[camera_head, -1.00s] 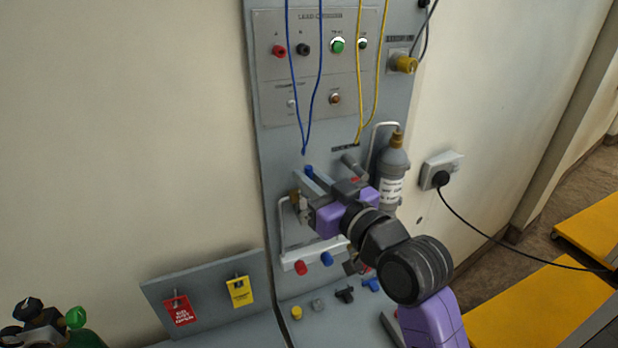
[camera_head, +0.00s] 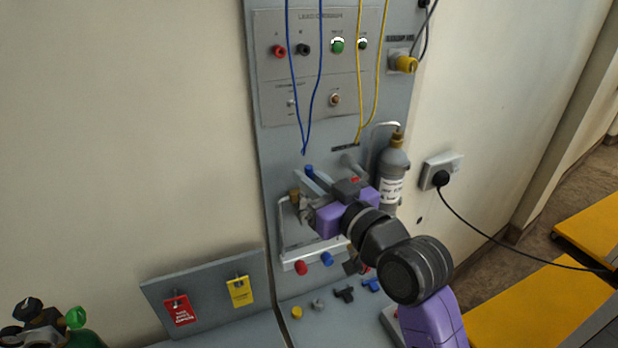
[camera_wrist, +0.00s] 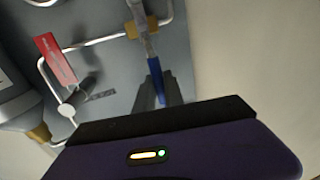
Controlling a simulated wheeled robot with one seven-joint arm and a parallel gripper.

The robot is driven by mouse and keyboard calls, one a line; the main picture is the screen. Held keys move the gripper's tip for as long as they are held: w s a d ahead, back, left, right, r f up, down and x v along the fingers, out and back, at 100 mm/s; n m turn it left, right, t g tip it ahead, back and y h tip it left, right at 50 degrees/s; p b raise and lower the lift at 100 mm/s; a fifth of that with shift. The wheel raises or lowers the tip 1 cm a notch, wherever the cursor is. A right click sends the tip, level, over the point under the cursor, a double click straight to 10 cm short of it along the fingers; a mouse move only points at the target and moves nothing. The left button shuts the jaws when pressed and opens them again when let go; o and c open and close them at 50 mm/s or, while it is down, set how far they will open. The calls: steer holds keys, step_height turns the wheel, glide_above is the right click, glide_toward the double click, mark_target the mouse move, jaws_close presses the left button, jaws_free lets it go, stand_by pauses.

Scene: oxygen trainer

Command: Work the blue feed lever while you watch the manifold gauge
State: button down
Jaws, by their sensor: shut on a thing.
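The blue feed lever (camera_wrist: 156,80) shows in the wrist view between the two grey fingers of my gripper (camera_wrist: 158,98), which is shut on it. The lever runs up to a metal valve body with brass fittings (camera_wrist: 140,27) on a silver pipe. In the head view my gripper (camera_head: 312,180) reaches up and left to the lower part of the grey panel, and the lever's blue end (camera_head: 308,170) shows at its fingertips. I cannot make out the manifold gauge; my gripper and wrist cover part of the pipework.
A grey bottle (camera_head: 393,165) stands right of my gripper. A red tag-like piece (camera_wrist: 55,58) shows beside the pipe. Blue leads (camera_head: 320,60) and yellow leads (camera_head: 383,50) hang above. Red and blue knobs (camera_head: 301,268) sit below, with small loose parts (camera_head: 344,294) on the ledge.

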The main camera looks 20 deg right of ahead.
steer(key=shift+a, duration=0.1)
steer(key=n, duration=0.1)
steer(key=a+n+b, duration=0.1)
steer(key=a+n, duration=0.1)
steer(key=shift+a+f+n+g, duration=0.2)
steer(key=shift+f+n+g, duration=0.1)
steer(key=shift+n+g, duration=0.1)
steer(key=c, duration=1.4)
jaws_free()
steer(key=shift+c, duration=0.2)
steer(key=b+v, duration=0.2)
steer(key=v, duration=0.5)
steer(key=shift+s, duration=0.45)
